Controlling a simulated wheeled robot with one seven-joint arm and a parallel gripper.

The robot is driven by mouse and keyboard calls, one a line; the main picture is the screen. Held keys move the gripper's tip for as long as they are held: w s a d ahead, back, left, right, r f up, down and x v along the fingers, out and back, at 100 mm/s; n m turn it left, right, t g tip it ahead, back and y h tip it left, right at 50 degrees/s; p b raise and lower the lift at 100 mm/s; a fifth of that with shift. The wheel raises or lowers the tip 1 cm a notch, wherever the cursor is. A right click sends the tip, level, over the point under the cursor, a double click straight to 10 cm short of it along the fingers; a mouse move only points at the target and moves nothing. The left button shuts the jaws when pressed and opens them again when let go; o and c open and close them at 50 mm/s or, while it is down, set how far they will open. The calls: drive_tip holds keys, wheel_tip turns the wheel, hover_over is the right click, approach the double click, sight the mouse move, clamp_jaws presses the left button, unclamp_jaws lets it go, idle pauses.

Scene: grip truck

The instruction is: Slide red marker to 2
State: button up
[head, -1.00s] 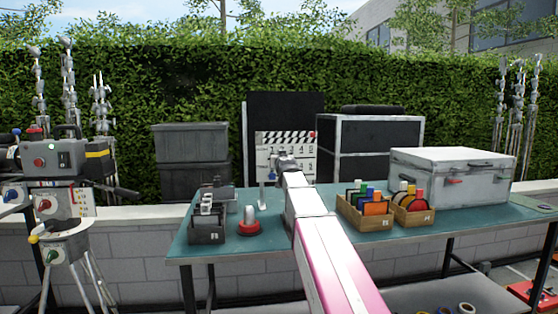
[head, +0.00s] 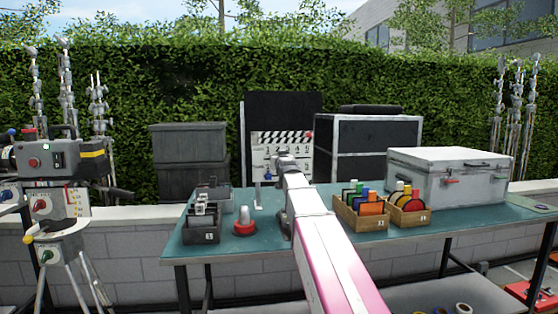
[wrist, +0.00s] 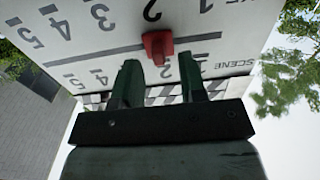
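The red marker (wrist: 157,46) sits on a dark line across the white clapperboard (wrist: 265,25), which appears upside down in the wrist view. The marker is between two number rows, close to the printed 2s. My gripper (wrist: 158,62) is open, its two green fingers pointing at the board. The marker lies between the fingertips and slightly beyond them, with gaps on both sides.
On the teal table (head: 275,245) stand a grey crate (head: 200,237), a red-based object (head: 245,228), two wooden boxes (head: 362,222) of coloured items and a white case (head: 450,178). A black case (head: 370,145) stands behind.

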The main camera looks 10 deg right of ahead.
drive_tip(key=s, duration=0.9)
